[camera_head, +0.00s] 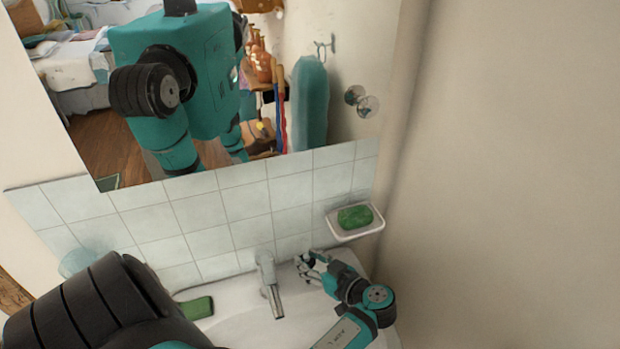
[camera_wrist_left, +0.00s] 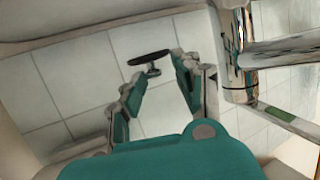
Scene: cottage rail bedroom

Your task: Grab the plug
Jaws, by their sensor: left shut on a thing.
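The plug is a dark round disc on a short metal stem. In the left wrist view the plug (camera_wrist_left: 148,57) sits between the tips of my left gripper (camera_wrist_left: 154,78), with its disc at the far end. In the head view my left gripper (camera_head: 309,262) is just right of the tap, over the right back part of the sink. It is shut on the plug, of which only a small dark piece shows between the fingers there. My right gripper is not in view.
The chrome tap (camera_head: 268,286) stands close left of the gripper. A green soap bar (camera_head: 197,307) lies on the sink (camera_head: 232,326) left of the tap. A wall soap dish (camera_head: 357,236) with green soap (camera_head: 355,216) hangs above right. A mirror (camera_head: 270,168) covers the wall above the tiles.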

